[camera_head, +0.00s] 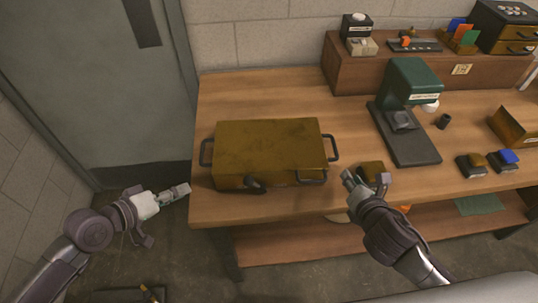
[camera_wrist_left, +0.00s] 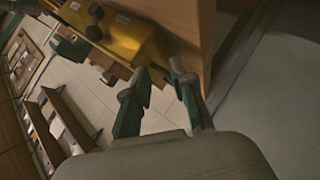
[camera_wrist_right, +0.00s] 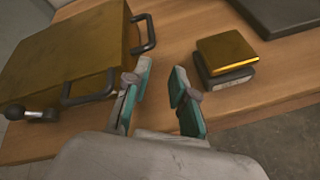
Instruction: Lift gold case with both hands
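The gold case (camera_head: 268,150) lies flat and closed on the wooden workbench. It has a dark handle on its left side (camera_head: 206,152), one on its right side (camera_head: 333,148), and a front handle and dark knob. My left gripper (camera_head: 168,197) is open and empty, left of the bench edge and apart from the case. My right gripper (camera_head: 364,180) is open and empty, right of the case near the bench front. In the right wrist view the case (camera_wrist_right: 70,60) and its handles are left of the open fingers (camera_wrist_right: 160,95). The left wrist view shows the case (camera_wrist_left: 135,35) beyond the open fingers (camera_wrist_left: 160,90).
A small gold-topped block (camera_wrist_right: 225,52) sits just right of my right gripper. A green press (camera_head: 408,85) on a dark base stands further right. A wooden riser (camera_head: 375,70) holds small items at the back. A grey door (camera_head: 95,80) is at left.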

